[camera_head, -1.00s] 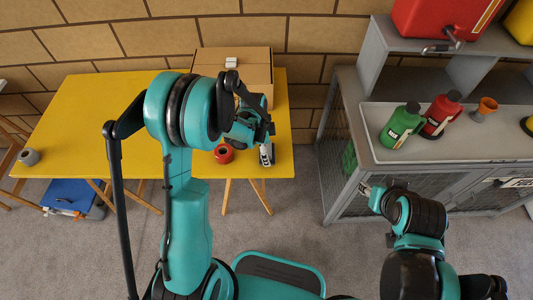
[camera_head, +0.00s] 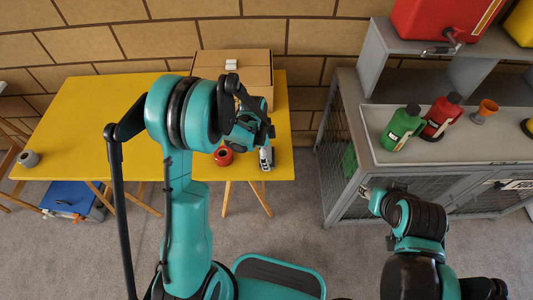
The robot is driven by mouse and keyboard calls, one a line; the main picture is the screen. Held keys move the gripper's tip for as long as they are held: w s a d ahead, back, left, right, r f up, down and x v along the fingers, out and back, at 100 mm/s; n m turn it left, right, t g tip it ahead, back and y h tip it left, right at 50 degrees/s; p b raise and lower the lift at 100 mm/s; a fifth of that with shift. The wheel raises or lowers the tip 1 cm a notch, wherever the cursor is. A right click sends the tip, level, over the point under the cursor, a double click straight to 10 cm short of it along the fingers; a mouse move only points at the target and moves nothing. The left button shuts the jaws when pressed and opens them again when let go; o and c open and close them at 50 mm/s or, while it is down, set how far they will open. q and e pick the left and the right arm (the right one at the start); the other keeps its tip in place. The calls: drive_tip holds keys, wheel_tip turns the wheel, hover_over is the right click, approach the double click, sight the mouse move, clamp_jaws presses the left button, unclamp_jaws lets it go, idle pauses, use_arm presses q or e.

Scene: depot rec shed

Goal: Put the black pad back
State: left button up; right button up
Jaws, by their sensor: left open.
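I cannot pick out a black pad for certain. A small yellow-and-black item (camera_head: 528,127) is cut off at the right edge, on the grey cabinet top. My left gripper (camera_head: 262,140) is over the front right part of the yellow table (camera_head: 100,115). It is open, and I see nothing held in it, though my arm covers part of it. Just below it in the picture lies a small white-and-dark item (camera_head: 265,158), with a red roll (camera_head: 223,156) to its left. My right gripper (camera_head: 367,190) is in front of the cabinet, small and partly hidden by its arm.
A cardboard box (camera_head: 250,68) with a small white item on top stands at the table's back. A grey roll (camera_head: 29,158) is at the left end. The grey cabinet (camera_head: 390,150) holds a green bottle (camera_head: 402,127), a red bottle (camera_head: 442,115) and an orange cup (camera_head: 486,108).

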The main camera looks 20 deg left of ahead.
use_arm(q)
drive_tip(key=s+a+r+n+t+p, duration=0.1)
drive_tip(key=s+r+n, duration=0.15)
drive_tip(key=r, duration=0.45)
drive_tip(key=s+r+n+t+y+p, duration=0.1)
drive_tip(key=s+r+n, duration=0.15)
drive_tip(key=r, duration=0.55)
drive_tip(key=s+a+r+n+t+p, duration=0.1)
drive_tip(key=s+r+n+p, duration=0.15)
drive_tip(key=r, duration=0.45)
drive_tip(key=s+r+n+t, duration=0.2)
drive_tip(key=s+n+t, duration=0.1)
drive_tip(key=s+n, duration=0.4)
drive_tip(key=shift+s+a+r+t+y+b, duration=0.3)
drive_tip(key=shift+s+r+t+y+b, duration=0.1)
drive_tip(key=shift+s, duration=0.85)
